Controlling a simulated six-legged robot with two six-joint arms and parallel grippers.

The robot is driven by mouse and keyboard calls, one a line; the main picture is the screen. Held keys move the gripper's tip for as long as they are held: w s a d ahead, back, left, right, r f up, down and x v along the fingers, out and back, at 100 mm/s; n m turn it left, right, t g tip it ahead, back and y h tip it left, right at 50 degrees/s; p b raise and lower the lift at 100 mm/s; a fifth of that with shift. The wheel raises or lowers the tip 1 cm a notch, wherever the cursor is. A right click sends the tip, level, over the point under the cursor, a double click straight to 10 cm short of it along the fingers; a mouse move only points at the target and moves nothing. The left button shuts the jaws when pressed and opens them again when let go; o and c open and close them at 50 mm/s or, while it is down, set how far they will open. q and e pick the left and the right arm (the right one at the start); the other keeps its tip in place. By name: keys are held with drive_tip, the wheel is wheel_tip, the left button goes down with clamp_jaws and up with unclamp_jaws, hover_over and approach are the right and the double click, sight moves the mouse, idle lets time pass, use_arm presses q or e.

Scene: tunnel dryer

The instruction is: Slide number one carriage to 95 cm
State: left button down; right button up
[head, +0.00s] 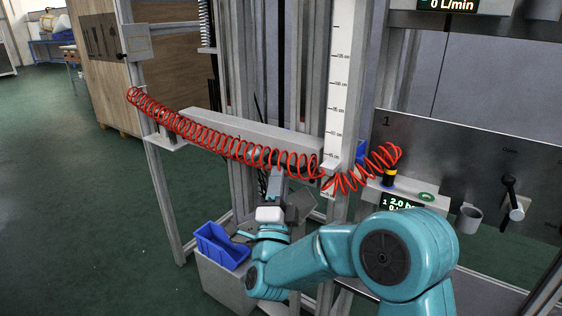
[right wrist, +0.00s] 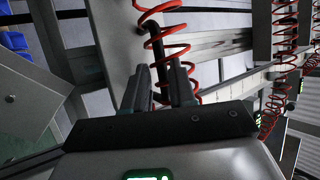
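The number one carriage (head: 250,137) is a long grey bar with a red coiled hose (head: 225,140) along it, beside the upright white scale (head: 340,80). Its right end is by the lower scale marks, below the 105 cm mark; the exact reading is too small to tell. My right gripper (head: 275,180) is just under the bar in the head view. In the right wrist view, its two dark fingers (right wrist: 160,82) stand close on either side of a black rod-like handle (right wrist: 155,45) and appear shut on it. My left gripper is not in view.
A metal panel marked 1 (head: 450,140) with a black-handled lever (head: 510,195) and a small display (head: 400,203) stands to the right. A blue bin (head: 220,245) sits on a grey cabinet at lower left. Upright metal posts stand behind the bar; green floor lies open at left.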

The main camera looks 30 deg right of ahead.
drive_tip(key=shift+x, duration=2.1)
clamp_jaws()
wheel_tip(320, 180, up, 15)
drive_tip(key=p, duration=0.3)
drive_tip(key=shift+r+p, duration=0.2)
drive_tip(key=shift+p, duration=0.15)
unclamp_jaws()
drive_tip(key=shift+f, duration=0.1)
